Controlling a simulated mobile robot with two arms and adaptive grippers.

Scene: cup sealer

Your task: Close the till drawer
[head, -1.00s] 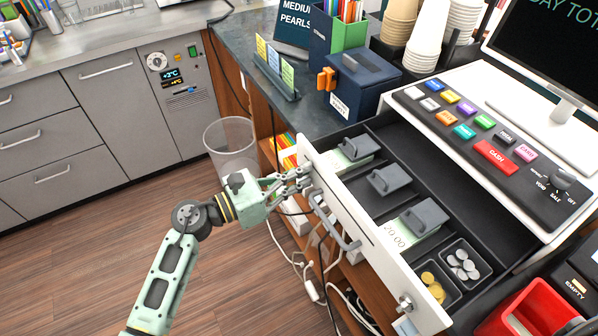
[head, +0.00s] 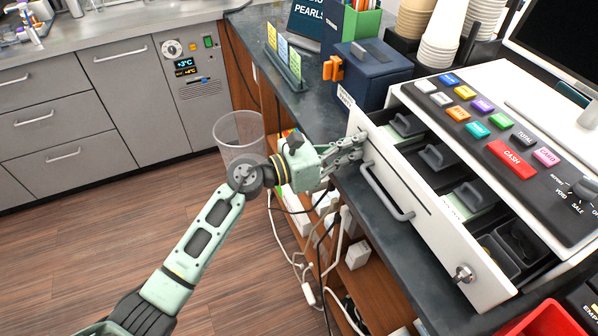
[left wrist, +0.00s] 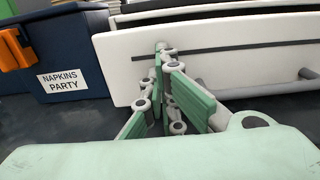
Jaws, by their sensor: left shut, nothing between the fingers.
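The till drawer (head: 440,238) stands partly open under the white till (head: 455,140), its white front out past the till body. A grey bar handle (head: 390,195) and a round lock (head: 463,273) are on the front. My left gripper (head: 358,142) is shut and empty, its fingertips at the far-left end of the drawer front, beside the handle. In the left wrist view the closed fingers (left wrist: 160,55) are up against or very close to the white drawer front (left wrist: 240,50); contact is hard to confirm. My right gripper is not in view.
A navy napkin box (head: 370,75) with an orange clip stands on the dark counter left of the drawer. A clear bin (head: 238,135) is behind my left arm. Cables hang below the counter, and a red container (head: 545,322) is at lower right.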

